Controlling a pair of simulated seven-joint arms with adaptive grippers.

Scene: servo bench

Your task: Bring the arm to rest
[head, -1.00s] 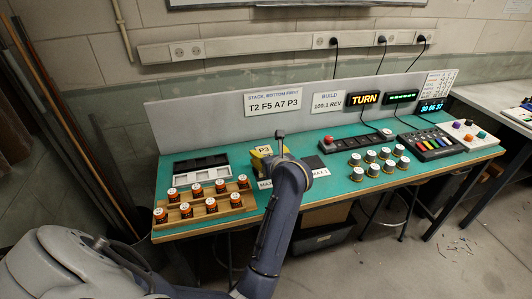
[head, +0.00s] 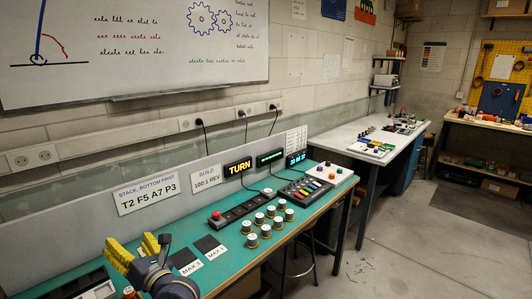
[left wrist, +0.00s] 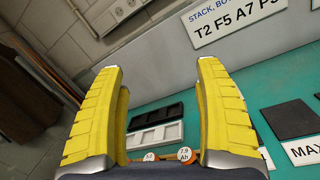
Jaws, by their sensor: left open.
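My left gripper (head: 132,246) shows in the head view at the lower left, over the left part of the green bench (head: 226,274). Its two yellow fingers stand apart with nothing between them. In the left wrist view my left gripper (left wrist: 158,66) is also open and empty, raised above the bench, with wall and grey panel beyond the fingers. My right gripper is not in view.
Two dark pads (head: 209,245) lie right of the gripper. Several silver-topped cylinders (head: 265,218) and a red-button box (head: 240,208) stand farther right. A white tray (left wrist: 155,137) and labelled canisters (left wrist: 186,154) are below the gripper. A sign panel (head: 100,220) backs the bench.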

